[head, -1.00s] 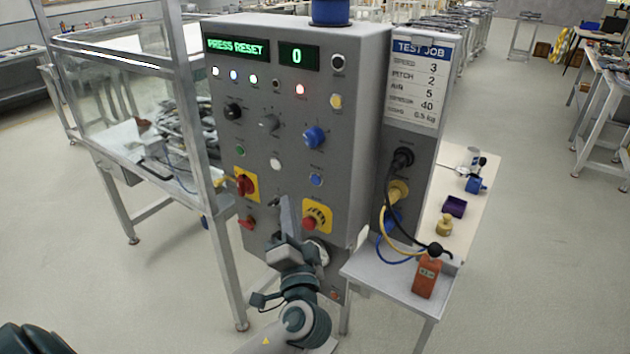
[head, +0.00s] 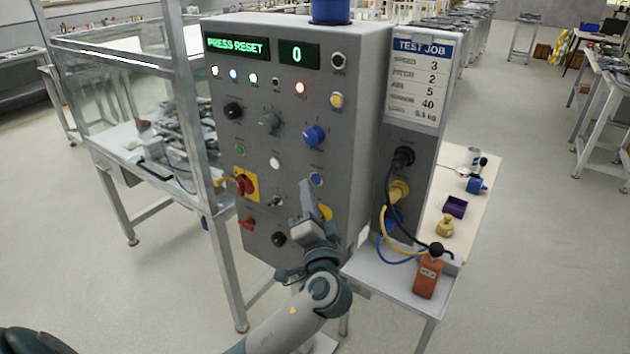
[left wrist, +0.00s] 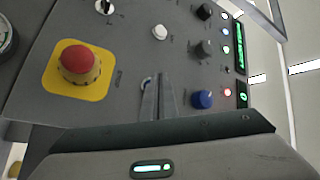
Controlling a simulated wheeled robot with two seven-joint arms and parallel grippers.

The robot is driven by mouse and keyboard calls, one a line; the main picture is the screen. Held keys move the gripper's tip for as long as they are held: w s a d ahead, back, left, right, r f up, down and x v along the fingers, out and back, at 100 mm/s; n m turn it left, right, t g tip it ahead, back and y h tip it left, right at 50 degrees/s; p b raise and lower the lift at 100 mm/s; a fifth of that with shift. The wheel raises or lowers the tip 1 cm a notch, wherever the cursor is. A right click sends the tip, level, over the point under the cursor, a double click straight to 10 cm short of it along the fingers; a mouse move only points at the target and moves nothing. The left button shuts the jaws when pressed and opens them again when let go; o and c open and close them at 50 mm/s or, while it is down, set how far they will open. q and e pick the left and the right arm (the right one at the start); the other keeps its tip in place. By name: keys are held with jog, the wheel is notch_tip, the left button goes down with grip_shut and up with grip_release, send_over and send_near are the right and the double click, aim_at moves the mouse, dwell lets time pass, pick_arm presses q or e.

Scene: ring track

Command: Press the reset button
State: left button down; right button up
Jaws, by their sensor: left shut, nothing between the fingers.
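The grey control panel (head: 285,110) has a green display (head: 236,46) that reads PRESS RESET. A small blue button (head: 316,179) is on the right side of the panel, below the blue knob (head: 314,136); its label is too small to read. My left gripper (head: 306,185) is shut and empty, its fingertips just below and left of that button. In the left wrist view, the shut fingers (left wrist: 158,80) point at the panel and mostly hide a small round button (left wrist: 146,84). I cannot tell whether they touch it. My right gripper is not in view.
A red mushroom button on a yellow plate (left wrist: 78,65) is close beside the fingers. A white button (head: 276,163) and a red rotary switch (head: 244,184) are to the left. A side table (head: 385,277) with cables and an orange box (head: 427,276) stands right.

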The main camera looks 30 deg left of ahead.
pick_arm(q)
jog(key=shift+w, duration=0.15)
dwell(1.8)
jog(key=shift+w, duration=0.25)
jog(key=shift+w+b, duration=0.4)
jog(key=shift+b, duration=0.1)
dwell(0.8)
jog(key=shift+s+f, duration=0.2)
jog(key=shift+s, duration=0.65)
jog(key=shift+s, duration=0.1)
jog(key=s, duration=0.4)
jog(key=shift+s+a, duration=0.15)
jog(key=shift+s, duration=0.25)
